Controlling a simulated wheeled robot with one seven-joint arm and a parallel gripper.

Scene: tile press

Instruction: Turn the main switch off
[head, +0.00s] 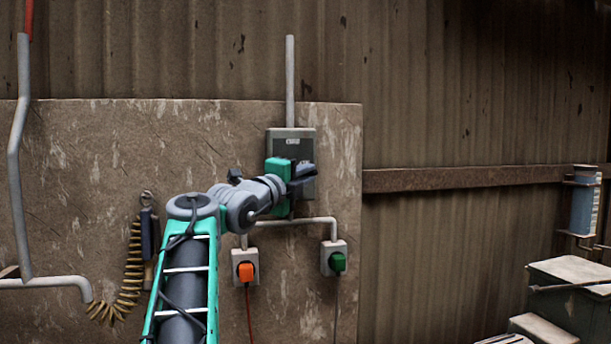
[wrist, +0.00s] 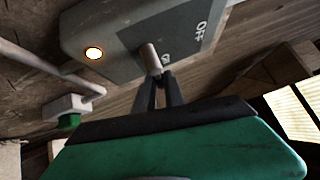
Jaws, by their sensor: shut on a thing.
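The main switch is a grey box (head: 291,140) on the wall board, with a conduit rising from its top. In the wrist view its dark face plate (wrist: 175,35) bears an OFF marking and a second, partly hidden marking beside the lever. A round lamp (wrist: 93,53) on the box glows. A short pale lever (wrist: 151,58) stands out from the plate. My gripper (wrist: 160,80) is shut on this lever. In the head view my gripper (head: 303,173) covers the lower part of the box, and the lever is hidden there.
Below the box, an orange plug (head: 246,271) and a green plug (head: 337,262) sit in wall sockets joined by conduit. A coiled hose (head: 128,270) hangs at left beside a bent pipe (head: 18,150). Dark boxes (head: 570,290) stand at lower right.

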